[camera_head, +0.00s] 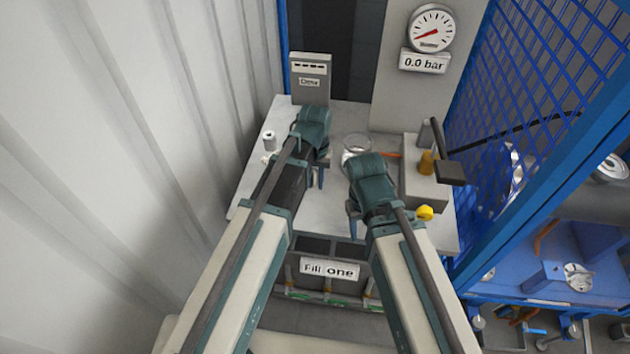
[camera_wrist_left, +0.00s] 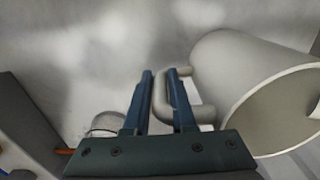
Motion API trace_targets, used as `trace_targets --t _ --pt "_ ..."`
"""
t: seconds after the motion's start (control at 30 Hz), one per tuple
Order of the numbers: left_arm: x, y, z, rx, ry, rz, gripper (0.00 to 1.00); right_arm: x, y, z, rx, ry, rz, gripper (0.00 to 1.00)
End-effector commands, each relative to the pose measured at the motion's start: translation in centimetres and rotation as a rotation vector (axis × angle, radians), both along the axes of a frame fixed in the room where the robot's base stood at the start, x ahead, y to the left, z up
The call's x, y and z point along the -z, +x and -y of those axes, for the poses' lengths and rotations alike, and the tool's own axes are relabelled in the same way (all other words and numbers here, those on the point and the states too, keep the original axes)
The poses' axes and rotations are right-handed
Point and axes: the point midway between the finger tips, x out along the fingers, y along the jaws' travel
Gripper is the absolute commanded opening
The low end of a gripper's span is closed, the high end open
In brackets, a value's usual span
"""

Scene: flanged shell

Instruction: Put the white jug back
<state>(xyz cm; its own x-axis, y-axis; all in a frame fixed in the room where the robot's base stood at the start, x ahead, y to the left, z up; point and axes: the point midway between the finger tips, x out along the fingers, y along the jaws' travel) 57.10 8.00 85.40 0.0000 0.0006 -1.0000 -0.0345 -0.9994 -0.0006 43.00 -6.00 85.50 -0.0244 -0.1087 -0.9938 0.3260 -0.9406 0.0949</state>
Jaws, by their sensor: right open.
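The white jug (camera_wrist_left: 250,85) fills the right of the left wrist view, its wide open rim facing the lower right. Its loop handle (camera_wrist_left: 197,113) passes between the two blue fingers of my left gripper (camera_wrist_left: 163,95), which close on it. In the head view my left gripper (camera_head: 320,175) is over the grey worktop, and my left arm hides most or all of the jug. My right gripper (camera_head: 353,220) is open near the worktop's front edge, partly hidden by its own wrist.
A clear glass vessel (camera_head: 357,145) stands beyond my right wrist, near an orange tube (camera_head: 388,155). A small white canister (camera_head: 269,140) stands at the worktop's left. A grey block with a yellow knob (camera_head: 425,212) and a blue mesh fence (camera_head: 540,90) bound the right.

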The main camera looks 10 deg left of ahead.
Motion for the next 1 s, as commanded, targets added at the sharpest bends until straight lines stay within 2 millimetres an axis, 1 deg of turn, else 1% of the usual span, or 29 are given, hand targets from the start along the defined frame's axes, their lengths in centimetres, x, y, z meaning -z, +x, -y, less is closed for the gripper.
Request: trace_targets --t 0.03,0.1,0.13,0.43,0.57,0.77,1.0 --pt "0.0 0.0 0.0 0.000 0.000 0.000 0.34 0.0 0.0 0.0 0.000 0.000 0.000 0.50" --pt "0.0 0.0 0.0 0.000 0.000 0.000 0.47 0.0 0.0 0.0 0.000 0.000 0.000 0.50" --pt "0.0 0.0 0.0 0.000 0.000 0.000 0.50 0.0 0.0 0.0 0.000 0.000 0.000 0.50" --pt "-0.1 0.0 0.0 0.000 0.000 0.000 0.50 -0.1 0.0 0.0 0.000 0.000 0.000 0.50" --pt "-0.5 0.0 0.0 0.000 0.000 0.000 0.50 -0.5 0.0 0.0 0.000 0.000 0.000 0.50" --pt "-2.1 0.0 0.0 0.000 0.000 0.000 0.50 -2.1 0.0 0.0 0.000 0.000 0.000 0.50" --pt "-5.4 0.0 0.0 0.000 0.000 0.000 0.50 -5.4 0.0 0.0 0.000 0.000 0.000 0.50"
